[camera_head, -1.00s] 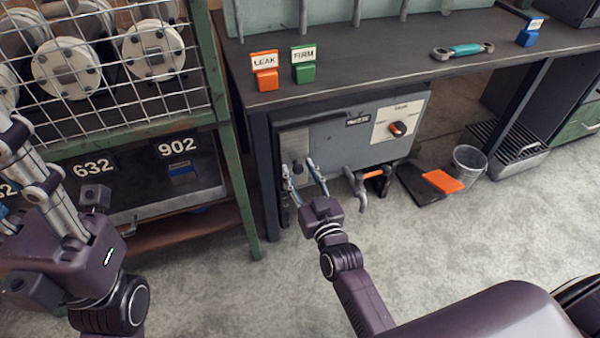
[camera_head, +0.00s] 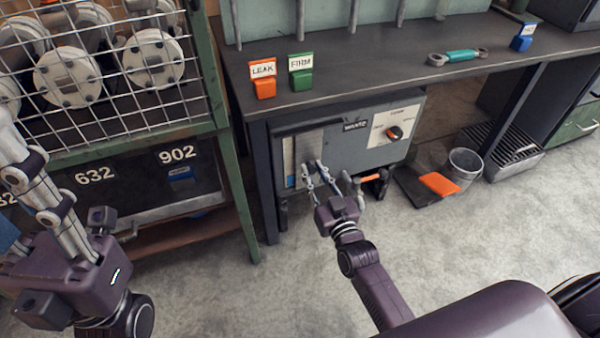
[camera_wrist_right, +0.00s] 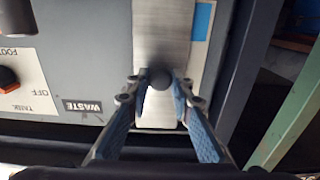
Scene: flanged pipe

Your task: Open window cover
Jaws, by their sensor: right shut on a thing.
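The window cover (camera_wrist_right: 163,40) is a brushed metal plate with a dark round knob (camera_wrist_right: 160,77), on the front of the grey box. My right gripper (camera_wrist_right: 160,88) is shut on the knob, one finger on each side. In the head view, the right gripper (camera_head: 315,168) is at the box's left part, in front of the cover (camera_head: 311,146). A window strip (camera_head: 291,160) shows left of the cover; its blue and white part (camera_wrist_right: 202,22) also shows in the wrist view. My left gripper (camera_head: 40,180) is at the left edge, its fingertips unclear.
The grey box has a dial (camera_head: 394,133) and hangs under a dark bench (camera_head: 370,80). An orange-handled valve (camera_head: 371,178), a dustpan (camera_head: 420,185) and a bucket (camera_head: 463,170) are to the right. A green-framed rack (camera_head: 232,170) stands left.

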